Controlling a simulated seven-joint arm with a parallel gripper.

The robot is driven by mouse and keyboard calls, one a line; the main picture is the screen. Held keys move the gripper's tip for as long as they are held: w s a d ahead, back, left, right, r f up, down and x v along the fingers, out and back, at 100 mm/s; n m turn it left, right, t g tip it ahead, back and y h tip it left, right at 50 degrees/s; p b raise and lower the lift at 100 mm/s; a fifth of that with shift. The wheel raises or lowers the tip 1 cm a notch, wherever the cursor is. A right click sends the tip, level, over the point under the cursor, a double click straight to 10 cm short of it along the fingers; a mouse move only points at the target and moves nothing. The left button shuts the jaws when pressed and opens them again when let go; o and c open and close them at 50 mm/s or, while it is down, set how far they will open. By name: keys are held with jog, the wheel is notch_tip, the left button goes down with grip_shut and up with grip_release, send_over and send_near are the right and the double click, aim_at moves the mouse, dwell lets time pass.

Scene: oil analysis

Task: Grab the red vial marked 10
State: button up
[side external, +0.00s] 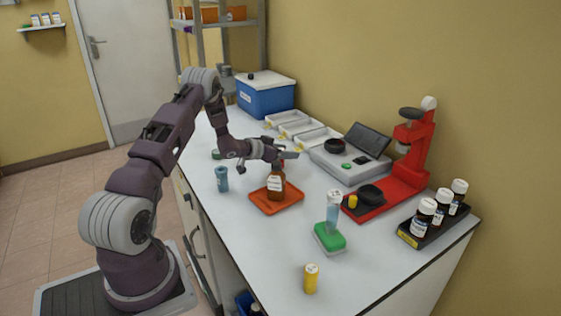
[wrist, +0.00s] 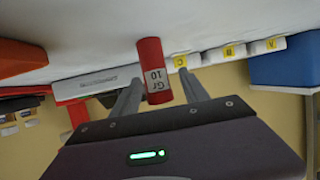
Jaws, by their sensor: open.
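The red vial (wrist: 151,55) shows in the wrist view, which is upside down. Its white label reads "Gr 10". The vial appears between the two fingers of my gripper (wrist: 159,78), which is open with a gap on each side of it. I cannot tell how deep the vial sits between the fingers. In the side external view, my gripper (side external: 287,154) is low over the bench, behind the brown bottle. The red vial cannot be made out there.
A brown bottle (side external: 276,186) stands on an orange tray (side external: 262,205) close to my gripper. White trays (side external: 289,117) and a blue box (side external: 266,99) are behind. A scale (side external: 336,168) and a red stand (side external: 408,178) are to the right. A blue cup (side external: 222,178) stands left.

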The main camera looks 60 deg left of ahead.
jog(key=shift+w+f, duration=0.1)
jog(key=shift+w, duration=0.1)
grip_shut()
